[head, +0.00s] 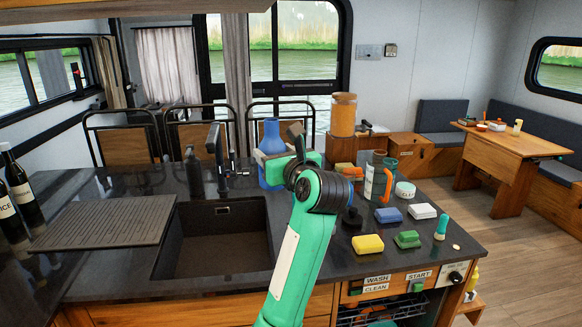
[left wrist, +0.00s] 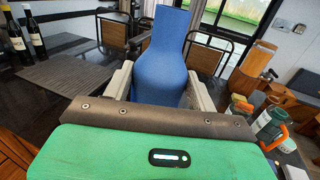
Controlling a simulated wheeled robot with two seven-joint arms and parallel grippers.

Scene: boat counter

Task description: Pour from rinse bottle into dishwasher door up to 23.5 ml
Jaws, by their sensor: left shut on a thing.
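The blue rinse bottle (head: 271,135) stands upright behind the sink, with a narrow neck and wide body. My left gripper (head: 272,165) is shut on its body; the left wrist view shows the bottle (left wrist: 160,75) between the two pale fingers (left wrist: 160,90). I cannot tell whether its base touches the counter. The dishwasher is at the counter's front right, under the WASH, CLEAN and START labels (head: 376,283). Part of its rack (head: 375,312) shows at the bottom edge; the door itself is not clearly visible. My right gripper is out of view.
The sink (head: 220,240) and ribbed drainboard (head: 105,222) are left of my arm. Dark bottles (head: 20,190) stand far left.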

